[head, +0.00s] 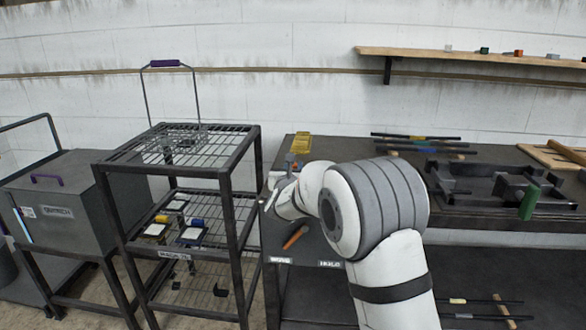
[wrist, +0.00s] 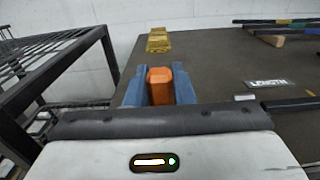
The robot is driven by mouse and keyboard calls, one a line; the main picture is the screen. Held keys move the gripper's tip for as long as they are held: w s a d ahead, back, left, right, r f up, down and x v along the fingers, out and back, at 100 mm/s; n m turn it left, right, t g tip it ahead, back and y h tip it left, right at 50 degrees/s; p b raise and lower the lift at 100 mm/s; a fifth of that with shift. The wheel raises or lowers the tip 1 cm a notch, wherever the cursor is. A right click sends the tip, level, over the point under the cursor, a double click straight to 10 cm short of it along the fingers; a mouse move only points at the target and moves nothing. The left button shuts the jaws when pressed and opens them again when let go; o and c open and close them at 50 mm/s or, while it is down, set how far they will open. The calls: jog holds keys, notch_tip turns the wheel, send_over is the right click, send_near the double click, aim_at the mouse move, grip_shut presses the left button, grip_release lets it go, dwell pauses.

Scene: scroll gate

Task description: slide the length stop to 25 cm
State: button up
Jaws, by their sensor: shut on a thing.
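My gripper (wrist: 160,90) has its two blue fingers shut on an orange block (wrist: 160,76), one finger on each side, at the left end of the dark bench. In the head view my gripper (head: 284,168) is at the bench's left edge, partly hidden by my own wrist. The orange block looks like the grip of the length stop, but what it sits on is hidden by my gripper. A white LENGTH label (wrist: 267,84) lies on the bench to the right. No centimetre marks can be read.
A yellow piece (wrist: 158,41) lies beyond the block, also seen in the head view (head: 301,143). A wire-shelf rack (head: 250,190) stands close on the left. Several bars (head: 415,138) lie at the bench's back. A dark frame (head: 470,185) occupies its right.

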grip_shut()
jog(key=shift+a+f+b, duration=0.1)
jog(key=shift+b, duration=0.65)
jog(key=o, duration=0.8)
grip_release()
jog(key=s, duration=0.7)
jog(key=shift+s+a, duration=0.2)
jog(key=shift+s, duration=0.2)
